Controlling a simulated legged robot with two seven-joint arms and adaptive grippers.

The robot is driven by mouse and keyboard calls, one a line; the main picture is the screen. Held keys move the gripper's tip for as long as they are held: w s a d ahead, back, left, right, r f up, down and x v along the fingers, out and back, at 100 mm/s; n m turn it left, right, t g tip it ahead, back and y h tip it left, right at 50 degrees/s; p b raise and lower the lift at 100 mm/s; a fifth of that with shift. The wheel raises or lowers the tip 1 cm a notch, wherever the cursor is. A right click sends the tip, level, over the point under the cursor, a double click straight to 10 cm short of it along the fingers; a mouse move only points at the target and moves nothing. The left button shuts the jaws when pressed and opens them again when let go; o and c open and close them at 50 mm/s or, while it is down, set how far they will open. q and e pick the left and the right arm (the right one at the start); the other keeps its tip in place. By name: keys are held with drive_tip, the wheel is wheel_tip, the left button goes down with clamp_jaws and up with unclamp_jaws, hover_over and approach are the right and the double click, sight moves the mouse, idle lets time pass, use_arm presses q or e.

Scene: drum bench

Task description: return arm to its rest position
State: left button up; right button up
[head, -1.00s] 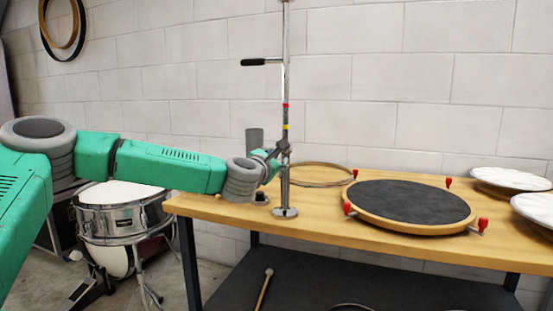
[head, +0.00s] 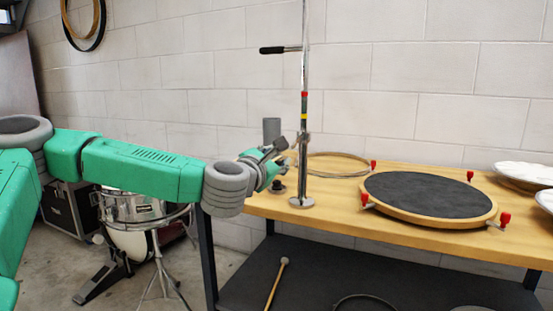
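My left arm (head: 145,168), green with grey joints, reaches in from the left above the front left of the bench. Its gripper (head: 285,153) is just left of the upright metal pole (head: 304,130). The two dark fingertips look spread apart, with nothing seen between them. The gripper appears clear of the pole, though the small gap makes contact hard to judge. My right arm and gripper are not in view.
A snare drum (head: 140,208) stands below my arm.

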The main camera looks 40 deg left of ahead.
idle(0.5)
use_arm(q)
drive_tip(key=s+d+f+m+g+h+p, duration=0.1)
drive_tip(key=d+f+m+g+h+p, duration=0.3)
drive_tip(key=d+f+m, duration=0.65)
drive_tip(key=s+d+f+m+g+h, duration=0.15)
drive_tip(key=s+d+f+m, duration=0.3)
drive_tip(key=f, duration=0.45)
drive_tip(key=s+d+f+m+g+h, duration=0.1)
drive_tip(key=s+d+f+m+g, duration=0.2)
drive_tip(key=s+f, duration=0.4)
drive_tip(key=s+a+f+m+g+p, duration=0.1)
drive_tip(key=s+f+m, duration=0.3)
drive_tip(key=s, duration=0.4)
drive_tip(key=s+a+f+m+g+y+p, duration=0.1)
drive_tip(key=s+f+m+g, duration=0.3)
drive_tip(key=s, duration=0.4)
drive_tip(key=s+a+f+m+g+y+p, duration=0.1)
drive_tip(key=s+a+f+m+g+p, duration=0.1)
drive_tip(key=s+f+m, duration=0.3)
drive_tip(key=s+a+m+g, duration=0.1)
drive_tip(key=s+m, duration=0.1)
drive_tip(key=s, duration=0.1)
drive_tip(key=shift+s+f, duration=0.15)
drive_tip(key=shift+f, duration=0.1)
